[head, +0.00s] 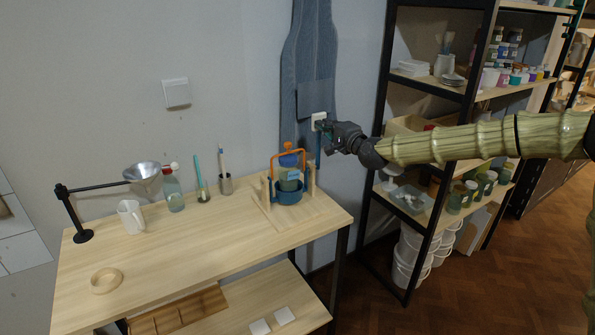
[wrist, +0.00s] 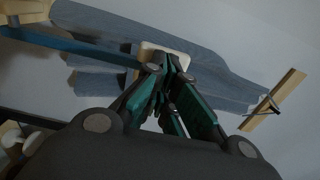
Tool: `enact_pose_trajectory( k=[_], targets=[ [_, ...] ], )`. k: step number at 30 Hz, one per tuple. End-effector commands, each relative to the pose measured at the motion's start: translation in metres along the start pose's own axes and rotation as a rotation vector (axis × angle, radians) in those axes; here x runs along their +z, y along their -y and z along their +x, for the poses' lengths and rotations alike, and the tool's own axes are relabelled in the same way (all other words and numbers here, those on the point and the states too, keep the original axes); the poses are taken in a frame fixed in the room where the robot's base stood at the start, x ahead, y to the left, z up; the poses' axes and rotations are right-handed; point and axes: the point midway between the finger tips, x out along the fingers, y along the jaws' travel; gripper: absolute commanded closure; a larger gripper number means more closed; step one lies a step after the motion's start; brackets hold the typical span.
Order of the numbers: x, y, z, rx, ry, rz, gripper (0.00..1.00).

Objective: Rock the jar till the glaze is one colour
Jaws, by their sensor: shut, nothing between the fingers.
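The jar (head: 288,180) stands in a blue cradle (head: 289,197) with an orange frame (head: 274,165) around it, between the posts of a wooden stand at the table's right end. Its lid looks blue. The glaze inside is too small to judge for colour. My gripper (head: 322,125) is in the air to the right of and above the jar, apart from it, near the wall. The jar does not show in the wrist view.
A blue apron (head: 308,60) hangs on the wall behind my gripper, with a pale block (head: 319,121) near the fingertips. On the table (head: 180,250) are a mug (head: 131,217), a bottle (head: 173,192), a funnel on an arm (head: 143,172) and a brush cup (head: 225,184). Shelves stand right.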

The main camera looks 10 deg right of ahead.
Motion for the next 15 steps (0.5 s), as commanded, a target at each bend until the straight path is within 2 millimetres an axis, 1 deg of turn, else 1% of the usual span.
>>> enact_pose_trajectory(
  k=[4,10,15],
  targets=[
    [0.0,-0.002,0.006,-0.001,-0.001,0.0,1.0],
    [0.0,-0.002,0.009,0.0,0.0,0.0,1.0],
    [0.001,-0.006,0.022,0.0,0.001,-0.001,1.0]
  ],
)
